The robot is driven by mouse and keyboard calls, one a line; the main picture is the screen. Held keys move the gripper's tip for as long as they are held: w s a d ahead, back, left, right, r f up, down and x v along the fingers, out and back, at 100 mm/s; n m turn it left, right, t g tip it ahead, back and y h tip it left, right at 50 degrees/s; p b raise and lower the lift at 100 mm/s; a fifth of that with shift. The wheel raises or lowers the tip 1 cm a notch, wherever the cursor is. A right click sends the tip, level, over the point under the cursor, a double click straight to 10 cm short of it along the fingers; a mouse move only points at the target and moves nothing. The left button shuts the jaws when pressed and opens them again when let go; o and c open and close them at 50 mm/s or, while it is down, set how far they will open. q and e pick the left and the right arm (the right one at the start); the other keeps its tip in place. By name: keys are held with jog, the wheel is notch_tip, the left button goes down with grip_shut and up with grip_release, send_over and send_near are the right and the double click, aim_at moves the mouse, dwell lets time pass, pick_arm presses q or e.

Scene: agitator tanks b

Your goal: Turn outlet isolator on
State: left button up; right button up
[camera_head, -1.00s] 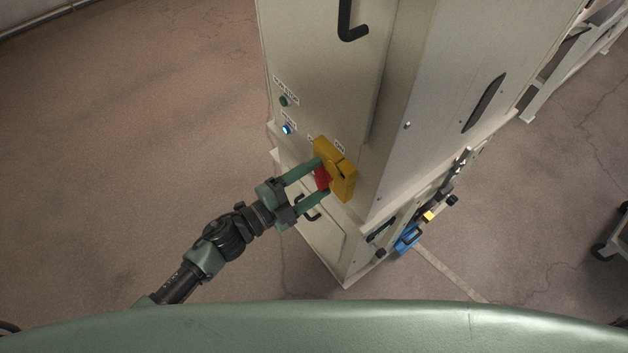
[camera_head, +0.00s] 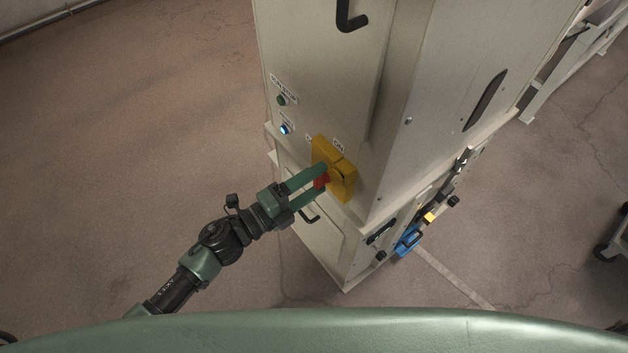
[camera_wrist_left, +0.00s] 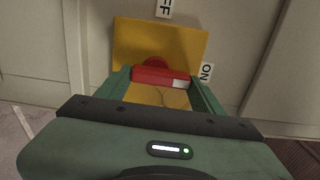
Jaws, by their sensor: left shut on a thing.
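The outlet isolator is a yellow plate (camera_head: 338,158) with a red handle (camera_head: 321,182) on the pale cabinet's front. In the left wrist view the yellow plate (camera_wrist_left: 190,45) has an OFF label above, partly cut off, and an ON label (camera_wrist_left: 206,72) at its right. The red handle (camera_wrist_left: 160,75) lies crosswise there, its white-marked end toward ON. My left gripper (camera_head: 322,176) is shut on the red handle, one finger at each end in the wrist view (camera_wrist_left: 162,92). The fingers hide part of the handle in the head view. My right gripper is not in view.
A blue device (camera_head: 408,238) sits low on the cabinet's right side. The floor left of the cabinet is clear.

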pick_arm(q)
jog(key=shift+f, duration=0.1)
jog(key=o, duration=1.4)
jog(key=shift+c, duration=0.2)
jog(key=shift+a, duration=0.1)
jog(key=b+v, duration=0.1)
jog(key=v, duration=0.6)
jog(key=shift+s+a, duration=0.25)
